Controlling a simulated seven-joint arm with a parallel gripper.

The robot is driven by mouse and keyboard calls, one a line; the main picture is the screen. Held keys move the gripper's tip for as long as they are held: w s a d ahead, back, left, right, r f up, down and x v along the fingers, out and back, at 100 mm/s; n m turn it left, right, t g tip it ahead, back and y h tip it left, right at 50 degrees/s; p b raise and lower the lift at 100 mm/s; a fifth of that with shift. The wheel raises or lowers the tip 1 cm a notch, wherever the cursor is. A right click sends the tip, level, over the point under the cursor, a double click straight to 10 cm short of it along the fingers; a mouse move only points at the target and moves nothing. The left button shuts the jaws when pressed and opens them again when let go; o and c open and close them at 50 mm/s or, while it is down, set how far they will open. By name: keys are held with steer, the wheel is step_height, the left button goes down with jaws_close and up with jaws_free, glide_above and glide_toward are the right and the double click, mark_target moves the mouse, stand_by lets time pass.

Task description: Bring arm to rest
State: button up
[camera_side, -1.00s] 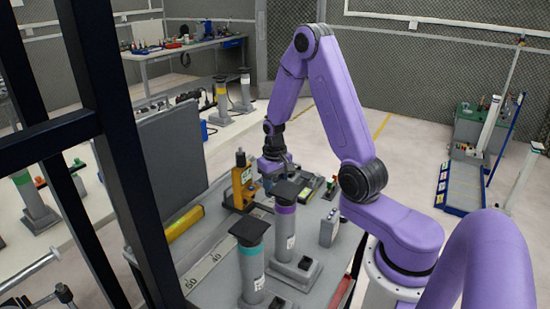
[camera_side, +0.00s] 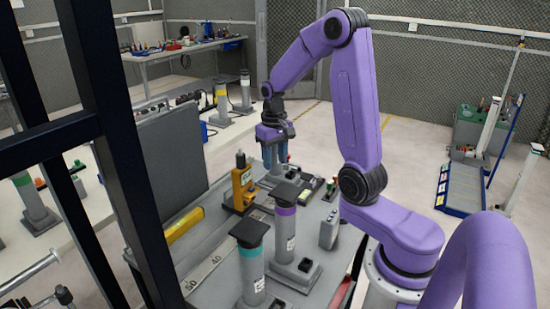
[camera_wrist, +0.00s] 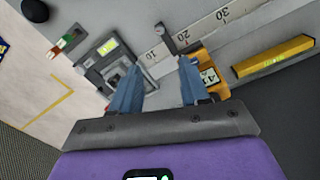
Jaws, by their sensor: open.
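My gripper (camera_side: 274,160) is at the end of the purple arm in the side view, above the far end of the grey worktable (camera_side: 205,262). Its two blue-grey fingers point down. In the wrist view my gripper (camera_wrist: 158,80) shows its fingers apart with nothing between them. Past the fingers lie the ruler strip (camera_wrist: 200,38) and a grey device with a greenish screen (camera_wrist: 108,48). A yellow-orange device (camera_wrist: 208,75) lies beyond the right finger, and it also stands in the side view (camera_side: 242,187), left of my gripper.
Two grey posts, one with a teal band (camera_side: 250,252) and one with a purple band (camera_side: 284,210), stand on the near part of the table. A small grey box (camera_side: 329,229) is at its right edge. A dark panel (camera_side: 160,160) stands along the left. Open floor (camera_side: 400,150) lies to the right.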

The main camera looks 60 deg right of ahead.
steer(key=s+a+r+n+t, duration=0.1)
steer(key=s+a+r+n, duration=0.35)
steer(key=a, duration=0.25)
steer(key=s+a+r+n, duration=0.35)
steer(key=a+n, duration=0.25)
steer(key=a, duration=0.2)
steer(key=s+a+f+n, duration=0.2)
steer(key=s+n, duration=0.1)
steer(key=s, duration=0.5)
steer(key=s+a+f+n, duration=0.2)
steer(key=s+a+n, duration=0.1)
steer(key=s, duration=0.4)
steer(key=shift+s+a+f+g+y, duration=0.25)
steer(key=shift+s+g+y, duration=0.05)
steer(key=shift+s+g, duration=0.1)
